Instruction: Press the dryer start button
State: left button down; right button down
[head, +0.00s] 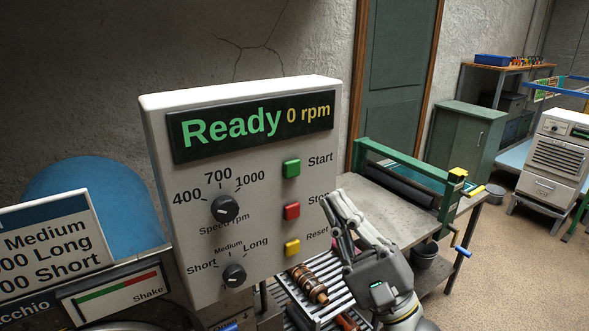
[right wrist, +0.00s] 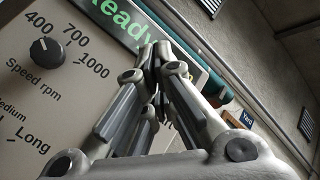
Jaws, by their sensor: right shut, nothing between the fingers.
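The dryer control panel (head: 265,215) is a pale upright box. Its display (head: 250,126) reads "Ready" and "0 rpm". The green start button (head: 292,168) is at the upper right of the panel, above the red stop button (head: 292,211) and the yellow reset button (head: 292,248). My right gripper (head: 332,198) is shut and empty, its fingertips beside the panel's right edge, right of and lower than the start button in the head view. In the right wrist view the shut fingers (right wrist: 155,50) point toward the panel and hide the start button. My left gripper is not in view.
The panel also has a speed knob (head: 225,208) and a time knob (head: 234,275). A roller bed with brown rolls (head: 308,284) lies below right. A table with a green-framed roller press (head: 410,185) stands behind my right gripper. Open floor (head: 510,265) lies to the right.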

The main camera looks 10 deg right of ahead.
aim_at(292, 169)
jog(key=w+a, duration=0.3)
jog(key=w, duration=0.5)
jog(key=shift+w+b, duration=0.2)
jog(key=shift+b, duration=0.2)
jog(key=shift+w, duration=0.1)
dwell(1.1)
jog(key=shift+w+a, duration=0.15)
jog(key=shift+w, duration=0.1)
jog(key=shift+w+a+b, duration=0.15)
jog(key=shift+w+b, duration=0.15)
jog(key=shift+w, duration=0.1)
dwell(0.7)
jog(key=shift+s, duration=0.2)
jog(key=shift+s+d, duration=0.3)
jog(key=shift+s, duration=0.3)
